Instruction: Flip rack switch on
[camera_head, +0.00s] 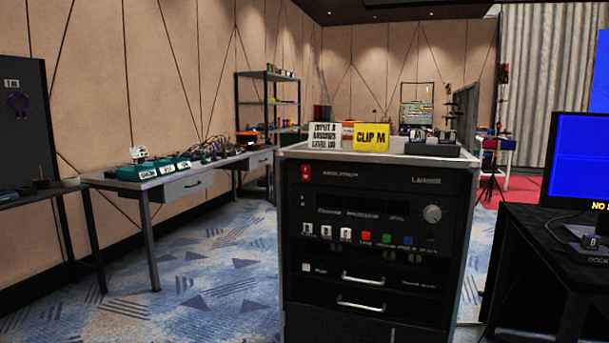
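A black equipment rack (300,260) with a pale top edge stands in the middle of the view, its front panel facing me. A red switch (306,173) sits at the panel's upper left; its position is too small to tell. Lower down is a row of three white switches or buttons (326,231), then red (366,237), green (387,238) and blue (408,240) buttons. A grey round knob (432,213) is at the right. My gripper is not in view.
On the rack top stand a white sign (324,136), a yellow "CLIP M" sign (371,137) and a dark device (432,148). A long table (150,180) is at left, a dark desk with a blue-screen monitor (580,160) at right. Carpet (215,270) at front left is clear.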

